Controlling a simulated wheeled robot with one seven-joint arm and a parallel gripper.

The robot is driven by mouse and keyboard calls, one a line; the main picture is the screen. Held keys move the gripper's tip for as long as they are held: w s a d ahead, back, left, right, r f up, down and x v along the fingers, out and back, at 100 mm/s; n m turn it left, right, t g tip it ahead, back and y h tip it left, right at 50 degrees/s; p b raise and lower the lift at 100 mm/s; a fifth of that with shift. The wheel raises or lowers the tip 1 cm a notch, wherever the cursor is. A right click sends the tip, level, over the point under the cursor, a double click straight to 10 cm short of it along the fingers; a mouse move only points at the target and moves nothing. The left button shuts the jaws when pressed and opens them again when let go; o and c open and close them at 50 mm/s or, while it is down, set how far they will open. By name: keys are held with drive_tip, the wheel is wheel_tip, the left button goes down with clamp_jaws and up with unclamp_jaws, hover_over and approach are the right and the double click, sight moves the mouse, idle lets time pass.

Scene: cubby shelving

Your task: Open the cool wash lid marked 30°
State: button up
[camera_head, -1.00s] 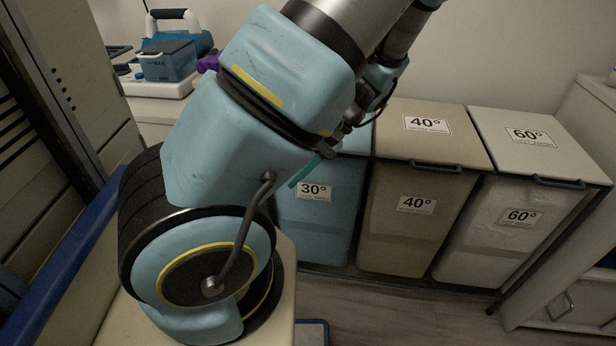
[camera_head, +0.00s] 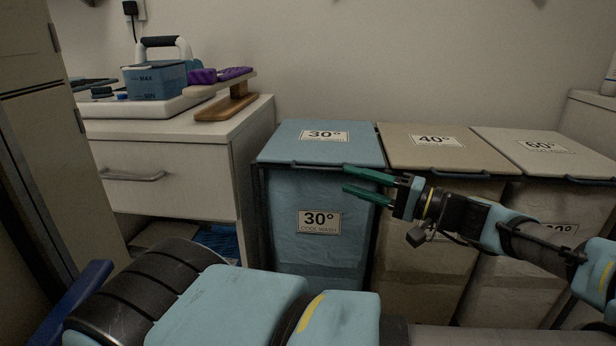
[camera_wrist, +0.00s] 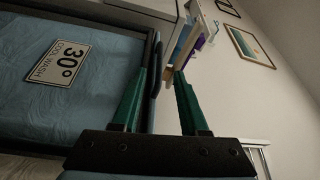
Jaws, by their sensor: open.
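The blue cool wash lid (camera_head: 322,148) marked 30° lies flat and closed on the blue bin (camera_head: 310,270) in the head view. A dark bar handle (camera_head: 305,165) runs along its front edge. The bin's front, labelled 30° COOL WASH, shows in the wrist view (camera_wrist: 30,75). My gripper (camera_head: 352,181) is open and empty, with green fingers pointing left at the right end of the lid's front edge. In the wrist view the handle (camera_wrist: 157,62) lies close to the fingertips; I cannot tell whether they touch it.
A tan lid (camera_head: 425,150) marked 40° and a pale lid (camera_head: 545,152) marked 60° adjoin on the right, behind my arm. A white drawer cabinet (camera_head: 165,170) stands left, bearing a blue box (camera_head: 155,82) and a wooden stand (camera_head: 228,105). The wall is close behind.

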sight(314, 170)
drive_tip(key=b+x, duration=0.1)
drive_tip(key=x, duration=0.8)
drive_tip(key=shift+w+a, duration=0.15)
drive_tip(key=shift+a, duration=0.2)
clamp_jaws()
idle(0.9)
